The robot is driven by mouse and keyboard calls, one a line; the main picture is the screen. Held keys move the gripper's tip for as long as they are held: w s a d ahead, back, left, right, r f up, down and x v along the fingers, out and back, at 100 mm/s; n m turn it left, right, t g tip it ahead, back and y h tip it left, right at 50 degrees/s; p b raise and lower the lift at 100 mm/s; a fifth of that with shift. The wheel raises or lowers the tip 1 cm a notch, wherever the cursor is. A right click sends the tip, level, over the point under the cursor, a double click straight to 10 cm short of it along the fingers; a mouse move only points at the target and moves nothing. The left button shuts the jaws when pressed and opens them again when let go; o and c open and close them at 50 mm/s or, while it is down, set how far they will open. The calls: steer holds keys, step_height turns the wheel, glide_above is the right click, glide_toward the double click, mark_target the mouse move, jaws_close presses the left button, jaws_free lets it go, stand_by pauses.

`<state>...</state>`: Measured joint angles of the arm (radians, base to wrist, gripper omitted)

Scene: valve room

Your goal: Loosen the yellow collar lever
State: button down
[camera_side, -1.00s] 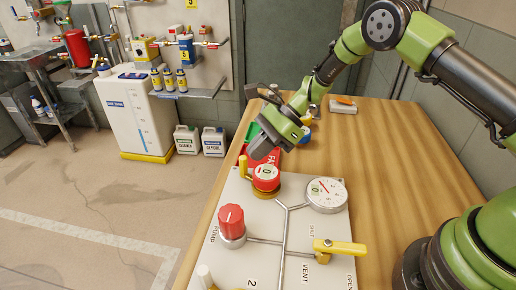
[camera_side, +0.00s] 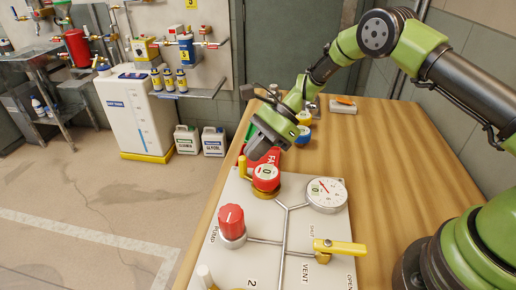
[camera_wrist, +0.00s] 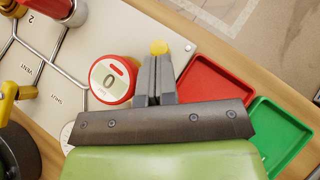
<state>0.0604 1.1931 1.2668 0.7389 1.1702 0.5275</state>
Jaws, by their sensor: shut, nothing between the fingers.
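The yellow collar lever (camera_side: 243,164) stands up at the left of the round red-rimmed gauge (camera_side: 267,174), which has a yellow collar (camera_side: 266,192) below it. My gripper (camera_side: 257,150) is just above and to the right of the lever in the side view, its fingers together and empty. In the wrist view, the lever's round yellow tip (camera_wrist: 158,47) shows just beyond my shut fingertips (camera_wrist: 156,60); I cannot tell whether they touch it. The red gauge (camera_wrist: 110,80) reads 0 and lies left of the fingers. The collar is hidden in the wrist view.
The white panel carries a red knob (camera_side: 231,220), a white dial (camera_side: 326,194), a yellow vent handle (camera_side: 340,247) and metal pipes. A red tray (camera_wrist: 213,85) and a green tray (camera_wrist: 284,130) lie beside the panel. The wooden table (camera_side: 420,165) is clear at right.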

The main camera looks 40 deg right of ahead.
mark_target(243, 161)
steer(key=shift+a, duration=0.1)
steer(key=shift+w+a+n+g, duration=0.1)
steer(key=shift+a+n+g, duration=0.25)
steer(key=shift+n+g, duration=0.35)
steer(key=shift+a, duration=0.85)
steer(key=shift+s+a+n+g, duration=0.25)
steer(key=shift+a+n+g, duration=0.15)
steer(key=shift+n+g, duration=0.45)
steer(key=shift+s+a, duration=0.5)
steer(key=shift+a, duration=0.4)
steer(key=shift+s+a, duration=0.1)
steer(key=v, duration=1)
steer(key=shift+d, duration=0.2)
